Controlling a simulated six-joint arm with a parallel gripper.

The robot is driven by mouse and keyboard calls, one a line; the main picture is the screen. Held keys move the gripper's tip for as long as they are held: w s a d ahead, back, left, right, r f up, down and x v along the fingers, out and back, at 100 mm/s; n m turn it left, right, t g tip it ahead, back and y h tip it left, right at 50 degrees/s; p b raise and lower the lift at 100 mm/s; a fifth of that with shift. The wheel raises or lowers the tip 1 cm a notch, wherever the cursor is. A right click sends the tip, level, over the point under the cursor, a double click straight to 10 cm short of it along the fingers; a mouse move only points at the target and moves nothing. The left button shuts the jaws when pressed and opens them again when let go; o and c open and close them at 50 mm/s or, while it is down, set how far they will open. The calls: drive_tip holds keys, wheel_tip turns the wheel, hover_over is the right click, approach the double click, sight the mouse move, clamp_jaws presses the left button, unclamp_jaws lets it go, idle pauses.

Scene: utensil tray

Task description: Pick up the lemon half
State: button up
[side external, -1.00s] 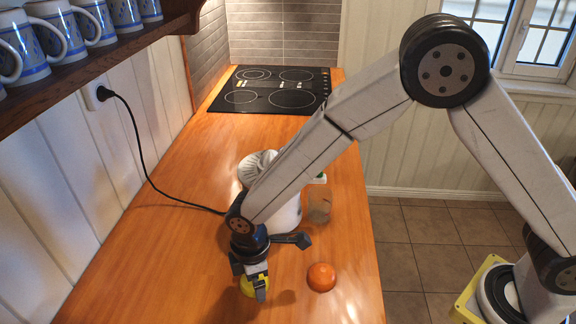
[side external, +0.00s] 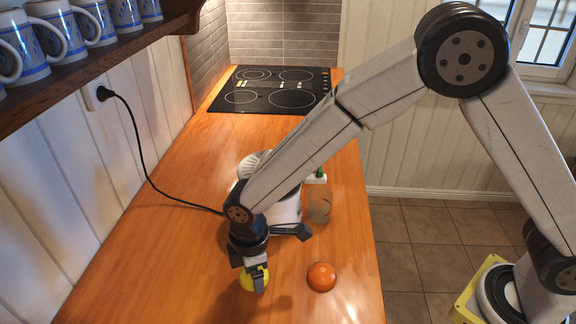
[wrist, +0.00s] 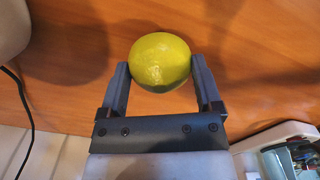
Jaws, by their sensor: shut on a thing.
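The lemon half (side external: 246,281) is yellow and sits low at the end of my arm over the wooden counter. In the wrist view its rounded yellow-green skin (wrist: 160,60) fills the space between the two fingers. My gripper (side external: 254,281) is shut on it, with one finger on each side; it also shows in the wrist view (wrist: 160,78). The cut face is hidden. I cannot tell for sure whether the lemon half is clear of the counter.
An orange rounded fruit (side external: 321,277) lies to the right of my gripper. A white appliance (side external: 287,208) stands behind my wrist, with a brownish translucent cup (side external: 320,205) beside it. A black cord (side external: 150,178) runs along the left. The front left counter is clear.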

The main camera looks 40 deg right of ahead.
drive_tip(key=s+d+r, duration=0.6)
drive_tip(key=s+r, duration=0.4)
drive_tip(key=s, duration=0.2)
drive_tip(key=shift+s+d+r, duration=0.25)
drive_tip(key=shift+r, duration=0.1)
idle(0.6)
drive_tip(key=shift+n, duration=0.3)
drive_tip(key=w+d+r, duration=0.2)
drive_tip(key=w+r, duration=0.2)
drive_tip(key=w, duration=0.4)
drive_tip(key=w+d+r, duration=0.2)
drive_tip(key=w+r, duration=0.2)
drive_tip(key=w, duration=0.4)
drive_tip(key=w+d+r, duration=0.3)
drive_tip(key=w+r, duration=0.1)
drive_tip(key=w, duration=0.4)
drive_tip(key=shift+w, duration=0.1)
drive_tip(key=shift+w+d+r, duration=0.35)
drive_tip(key=shift+w+d, duration=0.1)
drive_tip(key=shift+d, duration=0.05)
